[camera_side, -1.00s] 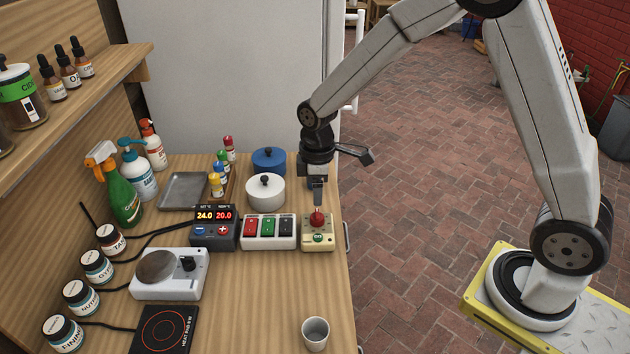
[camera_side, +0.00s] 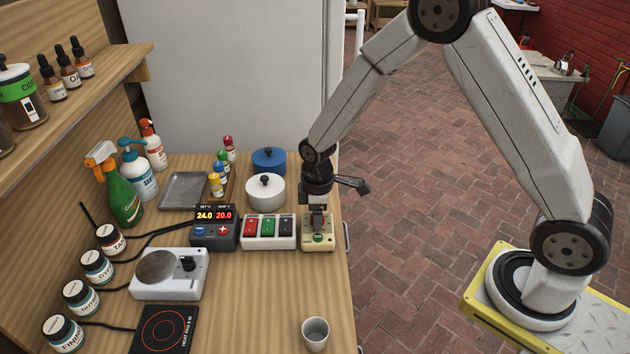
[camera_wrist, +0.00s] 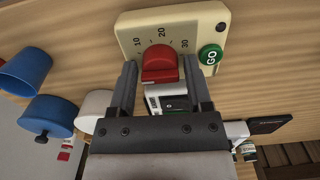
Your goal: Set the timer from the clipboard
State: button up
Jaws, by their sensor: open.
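The timer (camera_side: 317,245) is a cream box with a red knob and a green GO button, at the right end of the row of devices in the side view. In the wrist view the timer (camera_wrist: 193,22) shows dial marks 10, 20 and 30 around its red knob (camera_wrist: 160,66). My gripper (camera_wrist: 160,78) is open, its two fingers on either side of the knob. In the side view my gripper (camera_side: 318,216) is down over the timer, hiding most of the knob. No clipboard shows in either view.
Left of the timer stand a red, green and black switch box (camera_side: 268,232) and a controller (camera_side: 214,229) reading 24.0 and 20.0. A white pot (camera_side: 265,194) and a blue pot (camera_side: 269,160) stand behind. A grey cup (camera_side: 315,334) stands in front, with bare wood between.

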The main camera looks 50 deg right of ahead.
grip_shut()
jog(key=shift+m, duration=0.5)
jog(key=m, duration=0.9)
dwell(0.5)
grip_release()
